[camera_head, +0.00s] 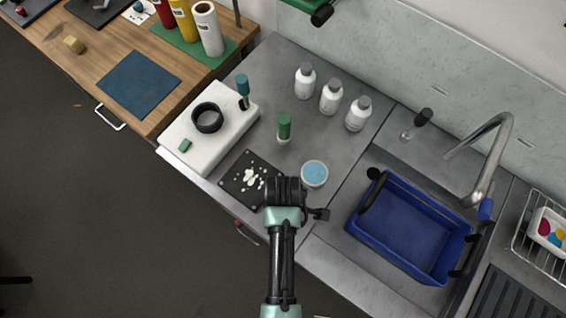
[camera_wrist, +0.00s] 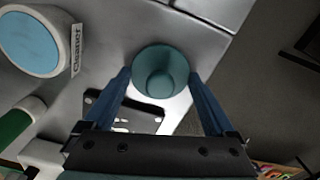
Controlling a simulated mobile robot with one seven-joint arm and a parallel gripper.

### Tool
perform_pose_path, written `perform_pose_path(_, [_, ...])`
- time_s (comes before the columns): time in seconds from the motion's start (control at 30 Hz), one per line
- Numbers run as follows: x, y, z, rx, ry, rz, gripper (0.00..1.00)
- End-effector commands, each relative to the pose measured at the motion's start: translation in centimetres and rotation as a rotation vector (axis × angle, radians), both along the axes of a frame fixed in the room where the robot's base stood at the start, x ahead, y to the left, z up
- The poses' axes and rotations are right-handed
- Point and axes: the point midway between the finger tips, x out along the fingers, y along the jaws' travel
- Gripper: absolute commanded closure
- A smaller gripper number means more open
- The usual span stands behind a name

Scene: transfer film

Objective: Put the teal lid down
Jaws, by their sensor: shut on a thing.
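The teal lid (camera_wrist: 160,72) is round with a raised knob in its middle. In the wrist view it sits between the two blue fingers of my gripper (camera_wrist: 160,78), which is shut on it. In the head view my gripper (camera_head: 285,190) is over the front edge of the grey worktop, by the dark plate, and hides the lid. A white tub (camera_head: 314,174) with a light blue top stands just behind and right of my gripper. It also shows in the wrist view (camera_wrist: 30,42), with "Cleaner" on its side. I cannot tell the lid's height above the worktop.
The dark plate (camera_head: 236,189) with white bits lies left of my gripper. A green-topped container (camera_head: 284,127) and white bottles (camera_head: 331,97) stand behind. A white block (camera_head: 178,132) is at left, a blue basin (camera_head: 408,232) at right. Bare worktop (camera_head: 330,147) lies behind the tub.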

Motion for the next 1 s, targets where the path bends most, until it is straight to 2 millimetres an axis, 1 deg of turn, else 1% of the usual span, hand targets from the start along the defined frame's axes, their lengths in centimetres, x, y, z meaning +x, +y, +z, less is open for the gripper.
perform_pose_path(0.17, [0.0,0.0,-0.3,0.000,0.001,0.000,0.62])
perform_pose_path(0.2, [0.0,0.0,-0.4,0.000,0.001,0.000,0.08])
perform_pose_path(0.23, [0.0,0.0,-0.3,0.000,0.000,0.000,0.03])
perform_pose_path(0.27, [0.0,0.0,-0.3,0.000,0.000,0.000,0.00])
perform_pose_path(0.5, [0.0,0.0,-0.2,0.000,0.000,0.000,0.00])
perform_pose_path(0.67, [0.1,0.0,1.0,0.000,-0.002,0.000,0.00])
perform_pose_path(0.77, [0.1,0.0,2.7,0.000,-0.004,0.001,0.00])
perform_pose_path(1.0, [0.2,0.0,7.8,0.000,-0.006,0.000,0.00])
